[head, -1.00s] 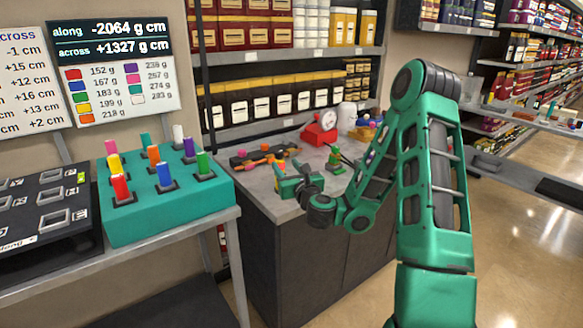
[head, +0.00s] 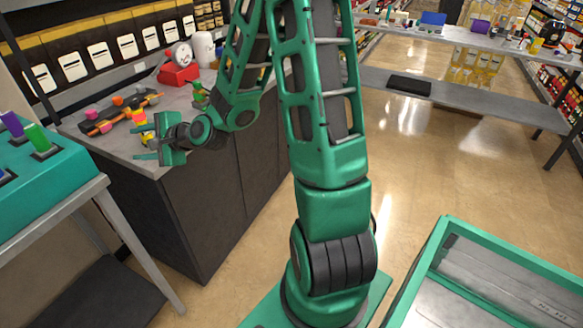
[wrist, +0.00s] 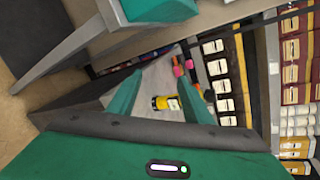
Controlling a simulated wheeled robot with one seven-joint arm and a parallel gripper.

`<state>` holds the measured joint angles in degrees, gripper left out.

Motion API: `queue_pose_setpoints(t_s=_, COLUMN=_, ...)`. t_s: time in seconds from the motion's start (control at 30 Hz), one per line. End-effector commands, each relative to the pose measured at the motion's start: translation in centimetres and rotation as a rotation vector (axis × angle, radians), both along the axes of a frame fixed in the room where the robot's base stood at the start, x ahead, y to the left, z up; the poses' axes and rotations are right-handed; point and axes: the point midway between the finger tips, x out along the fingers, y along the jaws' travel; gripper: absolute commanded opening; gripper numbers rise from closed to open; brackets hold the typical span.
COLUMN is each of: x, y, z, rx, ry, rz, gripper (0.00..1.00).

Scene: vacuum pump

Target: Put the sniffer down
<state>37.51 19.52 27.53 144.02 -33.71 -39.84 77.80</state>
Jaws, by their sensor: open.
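A small yellow, black-ended thing with a pale label, which looks like the sniffer (wrist: 165,102), shows between the fingers in the wrist view. It seems to rest on the grey counter (head: 120,148); I cannot tell for sure whether it touches it. In the head view a bit of yellow (head: 148,136) shows beside the fingers. My gripper (head: 146,143) is open over the counter's front corner. In the wrist view its two green fingers (wrist: 160,98) stand apart on either side of the yellow thing, with gaps showing.
A black bar with orange and pink pieces (head: 118,112) lies behind my gripper. A red scale with a dial (head: 179,68) and a small green device (head: 199,93) stand further back. A teal block with coloured pegs (head: 45,180) is on the left table.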

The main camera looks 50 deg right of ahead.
Motion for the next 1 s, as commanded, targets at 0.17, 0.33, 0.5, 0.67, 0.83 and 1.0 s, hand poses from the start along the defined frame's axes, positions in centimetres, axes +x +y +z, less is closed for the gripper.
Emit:
queue_pose_setpoints(t_s=0.17, x=-5.2, y=-2.9, z=-1.3, rx=-0.487, ry=0.116, rz=0.220, gripper=0.45)
queue_pose_setpoints(t_s=0.33, x=-11.9, y=-8.1, z=-1.9, rx=-0.845, ry=0.281, rz=0.417, gripper=0.45)
queue_pose_setpoints(t_s=0.5, x=-20.4, y=-13.2, z=-1.0, rx=-1.065, ry=0.476, rz=0.621, gripper=0.45)
queue_pose_setpoints(t_s=0.67, x=-29.4, y=-16.4, z=0.6, rx=-1.125, ry=0.639, rz=0.818, gripper=0.45)
queue_pose_setpoints(t_s=0.83, x=-36.8, y=-17.1, z=2.0, rx=-1.083, ry=0.725, rz=0.983, gripper=0.45)
queue_pose_setpoints(t_s=1.0, x=-40.1, y=-16.2, z=2.6, rx=-1.044, ry=0.745, rz=1.060, gripper=0.45)
